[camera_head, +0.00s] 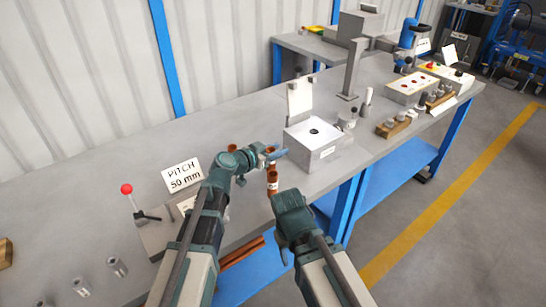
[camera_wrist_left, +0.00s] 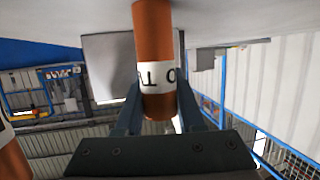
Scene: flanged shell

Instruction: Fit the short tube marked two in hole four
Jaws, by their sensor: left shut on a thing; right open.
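My left gripper (camera_head: 274,155) is shut on a copper tube (camera_wrist_left: 153,38) with a white label, beside the block. The lettering is upside down and partly hidden in the left wrist view, so I cannot read it fully. The held tube's end also shows in the head view (camera_head: 269,149). Another copper tube with a white label (camera_head: 272,184) stands just in front of it, and one more (camera_head: 232,148) shows behind my left arm. A grey block (camera_head: 318,155) with a white top and dark hole stands to the right; no hole number is readable.
Copper tubes (camera_head: 242,252) lie near the blue shelf. A blank panel (camera_head: 300,96) stands behind the block. Further right are a column stand (camera_head: 353,68) and small fixtures.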

